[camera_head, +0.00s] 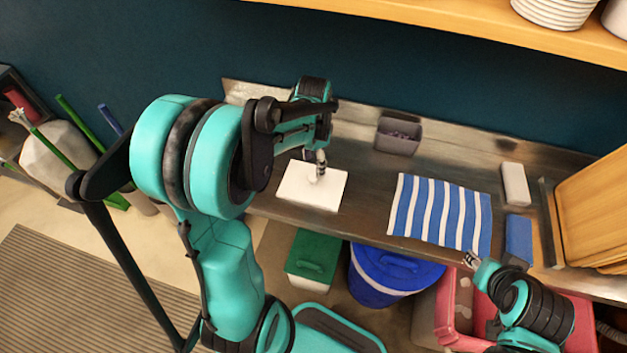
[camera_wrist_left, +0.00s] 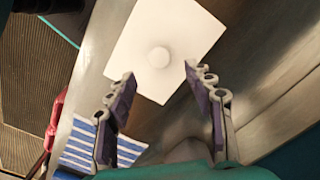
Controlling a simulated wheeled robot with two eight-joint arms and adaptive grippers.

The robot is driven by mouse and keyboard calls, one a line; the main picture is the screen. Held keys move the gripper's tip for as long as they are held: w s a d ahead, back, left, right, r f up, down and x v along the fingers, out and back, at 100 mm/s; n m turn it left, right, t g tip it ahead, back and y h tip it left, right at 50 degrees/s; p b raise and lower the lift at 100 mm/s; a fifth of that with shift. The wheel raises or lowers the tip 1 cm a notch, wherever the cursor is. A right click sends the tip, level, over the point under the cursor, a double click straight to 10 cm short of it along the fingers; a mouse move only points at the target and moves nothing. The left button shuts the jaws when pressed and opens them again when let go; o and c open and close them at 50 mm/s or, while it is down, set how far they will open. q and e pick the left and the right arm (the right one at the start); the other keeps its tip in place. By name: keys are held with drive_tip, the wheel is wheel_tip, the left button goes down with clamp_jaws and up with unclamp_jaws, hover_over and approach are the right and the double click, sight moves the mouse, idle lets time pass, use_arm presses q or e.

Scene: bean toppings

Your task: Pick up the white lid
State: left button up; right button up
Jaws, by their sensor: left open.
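The white lid (camera_head: 300,194) is a square plate on the left part of the metal counter. In the left wrist view the lid (camera_wrist_left: 150,25) shows a round knob (camera_wrist_left: 158,57) at its middle. My left gripper (camera_head: 320,166) is over the lid, close to the knob. In the left wrist view its fingers (camera_wrist_left: 158,80) are apart with nothing between them, and the knob lies just beyond the fingertips. My right gripper (camera_head: 470,259) is at the counter's front edge, low right, and too small to read.
A grey container (camera_head: 398,146) with dark contents stands at the counter's back. A blue-striped cloth (camera_head: 440,212), a white block (camera_head: 515,184) and a blue item (camera_head: 518,238) lie to the right. Wooden boards (camera_head: 595,215) stand far right. A shelf (camera_head: 480,30) overhangs the back.

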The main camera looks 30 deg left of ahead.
sight(313, 177)
use_arm(q)
wheel_tip(313, 177, down, 8)
drive_tip(key=b, duration=0.2)
drive_tip(key=shift+a+b, duration=0.1)
drive_tip(key=shift+b, duration=0.25)
drive_tip(key=shift+s+r, duration=0.1)
clamp_jaws()
